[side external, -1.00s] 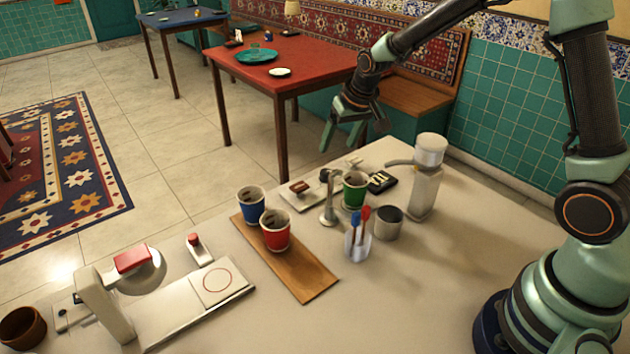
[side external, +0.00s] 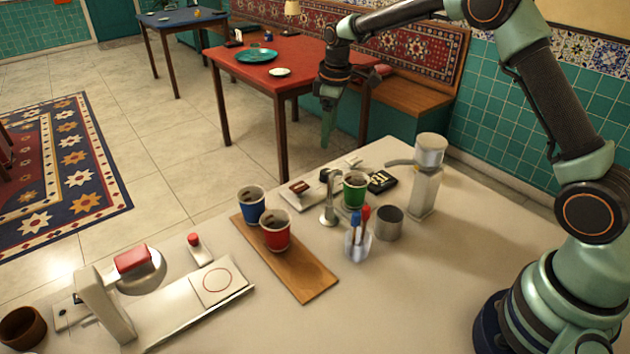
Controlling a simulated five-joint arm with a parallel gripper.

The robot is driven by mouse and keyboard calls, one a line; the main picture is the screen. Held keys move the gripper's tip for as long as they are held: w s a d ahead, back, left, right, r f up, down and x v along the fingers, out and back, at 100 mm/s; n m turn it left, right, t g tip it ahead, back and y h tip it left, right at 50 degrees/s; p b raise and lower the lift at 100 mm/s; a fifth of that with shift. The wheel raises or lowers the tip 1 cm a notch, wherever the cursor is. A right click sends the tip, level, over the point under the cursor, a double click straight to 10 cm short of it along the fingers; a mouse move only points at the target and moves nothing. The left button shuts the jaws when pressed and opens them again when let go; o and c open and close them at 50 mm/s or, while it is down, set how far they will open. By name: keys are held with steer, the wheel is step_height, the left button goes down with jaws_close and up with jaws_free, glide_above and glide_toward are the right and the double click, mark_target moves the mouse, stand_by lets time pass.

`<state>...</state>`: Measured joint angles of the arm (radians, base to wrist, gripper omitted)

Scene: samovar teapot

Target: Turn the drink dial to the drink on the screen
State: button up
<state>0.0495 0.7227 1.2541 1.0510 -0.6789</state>
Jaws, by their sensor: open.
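My gripper (side external: 327,138) hangs in the air beyond the far edge of the counter, fingers pointing down. It is open and empty, seen nearly edge-on so its fingers overlap. It is above and behind the cups and touches nothing. A small dark panel with pale marks (side external: 381,181), possibly the screen, lies at the far side of the counter. A pale flat unit with a brown-red top piece (side external: 301,187) lies to its left. I cannot tell which part is the drink dial, and no drink name is readable.
A blue cup (side external: 252,205) and a red cup (side external: 275,232) stand on a wooden board (side external: 305,280). A green cup (side external: 355,188), stirrer glass (side external: 357,245), grey cup (side external: 389,223) and grinder-like machine (side external: 426,180) stand rightward. A red-topped machine (side external: 105,300) is front left.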

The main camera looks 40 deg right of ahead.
mark_target(326, 171)
steer(key=f+n, duration=0.1)
steer(key=f, duration=0.3)
steer(key=f+n+g, duration=0.1)
steer(key=f, duration=0.3)
steer(key=f+n, duration=0.2)
steer(key=f, duration=0.1)
steer(key=shift+w+f, duration=0.35)
steer(key=shift+f, duration=0.05)
jaws_close()
